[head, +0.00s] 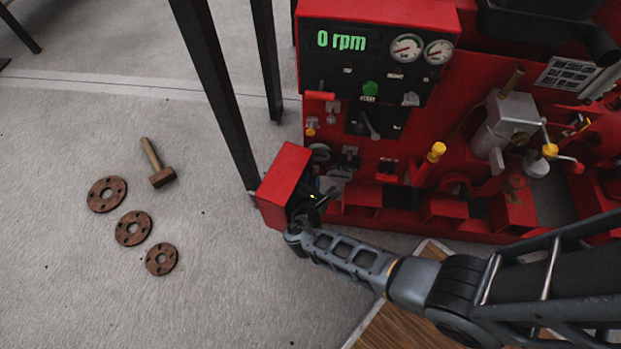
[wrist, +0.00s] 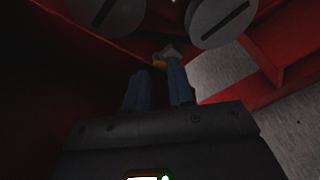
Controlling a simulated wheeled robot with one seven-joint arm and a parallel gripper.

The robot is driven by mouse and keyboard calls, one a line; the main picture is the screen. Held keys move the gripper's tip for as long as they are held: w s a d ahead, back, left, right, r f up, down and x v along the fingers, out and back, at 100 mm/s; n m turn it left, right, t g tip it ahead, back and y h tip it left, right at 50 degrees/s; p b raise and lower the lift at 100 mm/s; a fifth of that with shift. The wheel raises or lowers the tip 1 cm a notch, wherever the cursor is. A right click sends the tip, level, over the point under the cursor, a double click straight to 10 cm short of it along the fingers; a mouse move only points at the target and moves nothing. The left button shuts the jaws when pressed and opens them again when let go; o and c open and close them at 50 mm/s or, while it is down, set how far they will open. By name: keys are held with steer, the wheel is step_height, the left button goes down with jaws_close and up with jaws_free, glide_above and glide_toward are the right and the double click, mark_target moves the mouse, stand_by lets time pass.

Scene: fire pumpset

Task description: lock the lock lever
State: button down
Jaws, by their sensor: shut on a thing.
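My gripper (head: 312,200) reaches in low at the front of the red pump set, just right of a red box, and its tips are hard to make out in the head view. In the dark wrist view my gripper (wrist: 160,80) points away from the camera, with its two blue-grey fingers close together. A small piece with grey and yellow-orange parts, apparently the lock lever (wrist: 166,54), shows at the fingertips. My gripper is shut on it. The rest of the lever is hidden or too dark to tell.
A red box (head: 283,185) stands left of my gripper. The control panel (head: 378,55) reads 0 rpm. Two round slotted discs (wrist: 222,18) are near my fingers. A hammer (head: 154,165) and rusty flanges (head: 133,228) lie on the open floor at left.

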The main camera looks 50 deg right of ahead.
steer(key=c, duration=1)
jaws_free()
